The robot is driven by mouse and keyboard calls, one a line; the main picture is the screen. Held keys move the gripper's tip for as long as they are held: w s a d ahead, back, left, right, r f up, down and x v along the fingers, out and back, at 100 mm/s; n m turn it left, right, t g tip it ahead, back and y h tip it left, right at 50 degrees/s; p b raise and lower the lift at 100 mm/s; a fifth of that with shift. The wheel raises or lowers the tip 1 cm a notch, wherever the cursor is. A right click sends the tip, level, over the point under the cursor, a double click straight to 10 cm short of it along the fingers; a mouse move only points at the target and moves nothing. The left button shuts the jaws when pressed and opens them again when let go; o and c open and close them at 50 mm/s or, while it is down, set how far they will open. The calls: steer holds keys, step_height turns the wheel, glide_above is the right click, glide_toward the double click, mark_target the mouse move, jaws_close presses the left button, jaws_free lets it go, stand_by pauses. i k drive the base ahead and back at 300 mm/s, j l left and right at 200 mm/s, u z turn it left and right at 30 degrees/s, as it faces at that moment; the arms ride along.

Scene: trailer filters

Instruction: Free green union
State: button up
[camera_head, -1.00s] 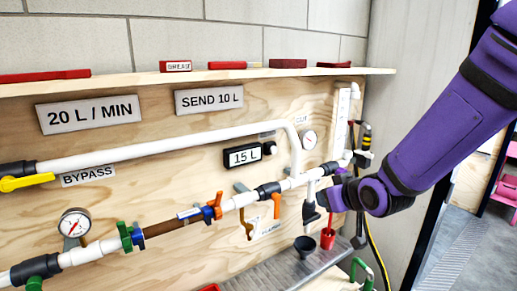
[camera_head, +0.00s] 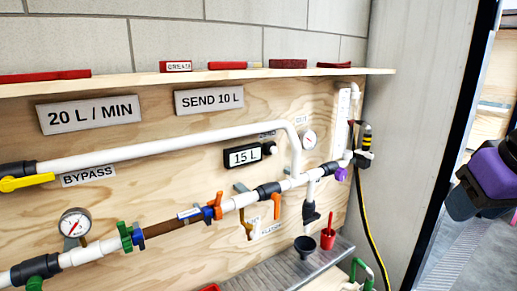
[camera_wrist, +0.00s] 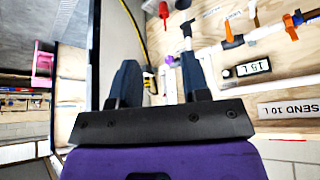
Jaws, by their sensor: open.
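The green union (camera_head: 130,236) has winged green collars and sits on the pipe at the left end of the brown filter section (camera_head: 172,224). The orange union (camera_head: 212,206) is at that section's right end; an orange winged part also shows in the wrist view (camera_wrist: 291,26). The green union is not seen in the wrist view. My gripper (camera_wrist: 159,85) is open and empty, its two dark fingers apart.
A pressure gauge (camera_head: 75,223) stands just left of the green union. A green-handled valve (camera_head: 36,268) is at lower left. The white bypass pipe (camera_head: 170,146) runs above. A shelf (camera_head: 130,83) overhangs the panel.

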mark_target(124, 232)
steer(key=u, duration=1.1)
